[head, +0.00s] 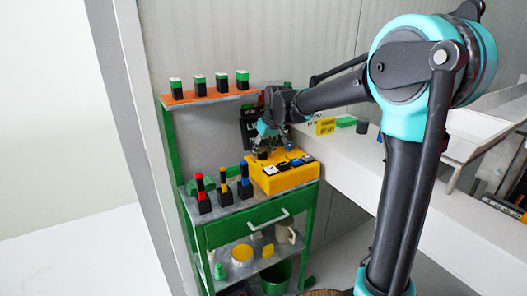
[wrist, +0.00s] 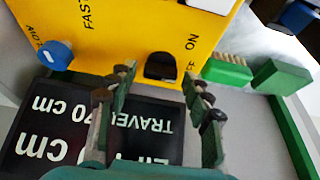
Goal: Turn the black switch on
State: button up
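The yellow control box (head: 284,177) sits on the upper shelf of a green cart, and its face fills the top of the wrist view (wrist: 110,40). The black switch (wrist: 160,66) is on the box near the edge closest to my gripper, beside the printed words ON and a partly hidden OFF. My gripper (wrist: 158,78) is open, with one finger on each side of the switch. Contact with the switch cannot be told. In the head view my gripper (head: 260,148) hangs over the box's back left corner and hides much of that area.
A blue knob (wrist: 54,55) is on the same box, left of the switch. A black sign (wrist: 75,125) and green blocks (wrist: 228,70) lie close by. Red, yellow and blue topped posts (head: 201,194) stand left of the box. A white counter (head: 350,158) is to the right.

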jog(key=c, duration=0.9)
jog(key=shift+n, duration=0.3)
jog(key=n+g, duration=0.1)
jog(key=n, duration=0.1)
jog(key=n+y, duration=0.1)
jog(key=n, duration=0.2)
jog(key=shift+w+d+n+g+y, duration=0.2)
jog(key=shift+n+g+y, duration=0.1)
jog(key=shift+g, duration=0.1)
jog(key=n+g, duration=0.2)
jog(key=n, duration=0.3)
jog(key=shift+w+n, duration=0.1)
jog(key=shift+n, duration=0.2)
jog(key=o, duration=1.2)
jog(key=shift+c, duration=0.2)
